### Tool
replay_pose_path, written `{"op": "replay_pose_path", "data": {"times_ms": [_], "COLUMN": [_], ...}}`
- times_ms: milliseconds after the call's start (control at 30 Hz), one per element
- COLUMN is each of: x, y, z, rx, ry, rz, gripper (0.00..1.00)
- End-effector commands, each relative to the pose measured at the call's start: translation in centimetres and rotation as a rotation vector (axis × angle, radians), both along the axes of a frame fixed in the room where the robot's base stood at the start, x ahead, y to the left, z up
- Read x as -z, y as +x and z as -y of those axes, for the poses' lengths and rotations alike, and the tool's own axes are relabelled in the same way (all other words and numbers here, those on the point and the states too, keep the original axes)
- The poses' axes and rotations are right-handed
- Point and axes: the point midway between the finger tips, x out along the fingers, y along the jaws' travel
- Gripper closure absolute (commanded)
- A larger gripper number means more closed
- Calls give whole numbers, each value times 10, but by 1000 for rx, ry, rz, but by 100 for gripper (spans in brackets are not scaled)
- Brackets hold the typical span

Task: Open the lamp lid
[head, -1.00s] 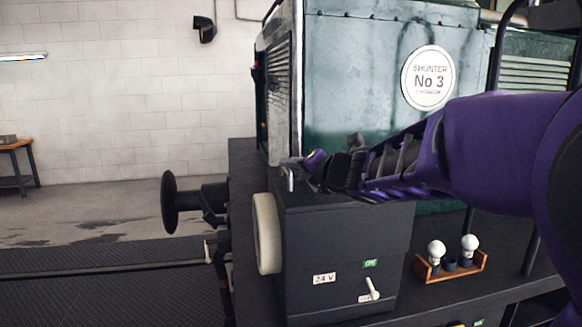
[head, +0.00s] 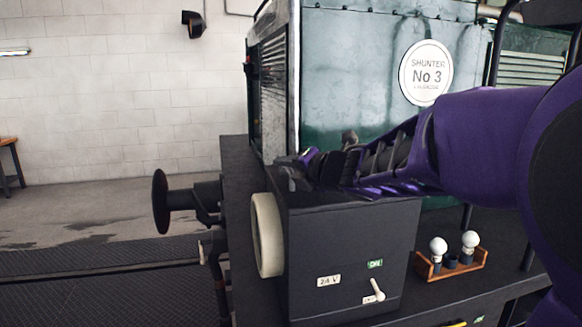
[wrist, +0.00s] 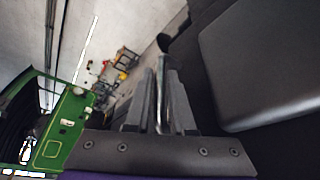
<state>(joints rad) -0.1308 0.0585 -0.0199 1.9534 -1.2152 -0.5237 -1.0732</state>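The lamp is a dark box (head: 335,245) with a pale round lens rim (head: 266,236) on its left side. Its top looks flat and closed, partly hidden behind my arm. My gripper (head: 300,163) is at the top left edge of the box. In the wrist view, a thin metal handle (wrist: 172,95) stands between the two fingers of my gripper (wrist: 160,85), close to the right finger. Whether both fingers press on it cannot be told. A dark flat surface (wrist: 265,60), likely the lamp, fills the right of that view.
The green engine body (head: 350,85) stands close behind the lamp. A small wooden rack (head: 451,268) with two white bulbs is to the right. A black buffer (head: 161,202) sticks out at left. The floor at left is clear.

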Motion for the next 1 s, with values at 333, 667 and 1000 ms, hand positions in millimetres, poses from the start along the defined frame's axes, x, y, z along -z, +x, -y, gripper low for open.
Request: {"op": "replay_pose_path", "data": {"times_ms": [333, 667, 1000], "x": [0, 0, 0], "y": [0, 0, 0], "z": [0, 0, 0], "rx": [0, 0, -1], "ry": [0, 0, 0], "rz": [0, 0, -1], "gripper": [100, 100, 100]}}
